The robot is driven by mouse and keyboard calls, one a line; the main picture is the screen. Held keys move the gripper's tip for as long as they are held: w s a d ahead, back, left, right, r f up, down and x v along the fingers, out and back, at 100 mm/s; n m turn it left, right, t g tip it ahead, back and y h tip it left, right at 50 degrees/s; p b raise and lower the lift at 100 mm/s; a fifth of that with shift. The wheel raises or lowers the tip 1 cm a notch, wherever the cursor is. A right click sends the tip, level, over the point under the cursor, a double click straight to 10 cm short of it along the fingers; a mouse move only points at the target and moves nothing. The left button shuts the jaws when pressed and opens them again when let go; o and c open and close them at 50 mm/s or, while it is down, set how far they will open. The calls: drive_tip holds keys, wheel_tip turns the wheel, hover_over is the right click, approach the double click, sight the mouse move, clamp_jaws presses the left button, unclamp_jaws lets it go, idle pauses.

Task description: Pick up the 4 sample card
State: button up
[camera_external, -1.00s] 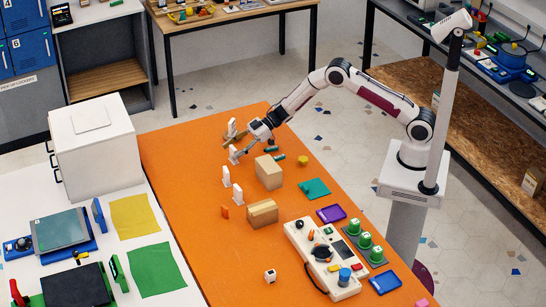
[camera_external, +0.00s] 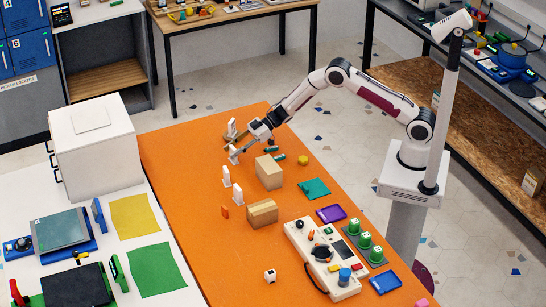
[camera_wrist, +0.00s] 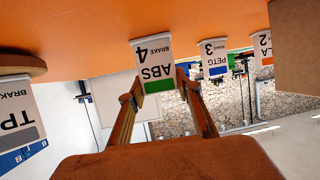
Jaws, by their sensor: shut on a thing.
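The 4 sample card (camera_wrist: 154,62) is a white upright tag reading "4", "ABS" and "BRAKE", with a green patch; the wrist view shows it upside down. In the external view, my gripper (camera_external: 238,151) reaches down to the card from the right. I cannot tell whether the card's foot touches the table.
The 3 PETG card (camera_wrist: 214,58) and 2 card (camera_wrist: 263,45) stand to one side, the TPU card (camera_wrist: 20,115) to the other. A cardboard box (camera_external: 269,172) stands close to my gripper.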

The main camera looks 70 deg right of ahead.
sight(233, 148)
drive_tip(key=shift+r, duration=0.1)
drive_tip(key=shift+r, duration=4.9)
drive_tip(key=shift+r, duration=0.1)
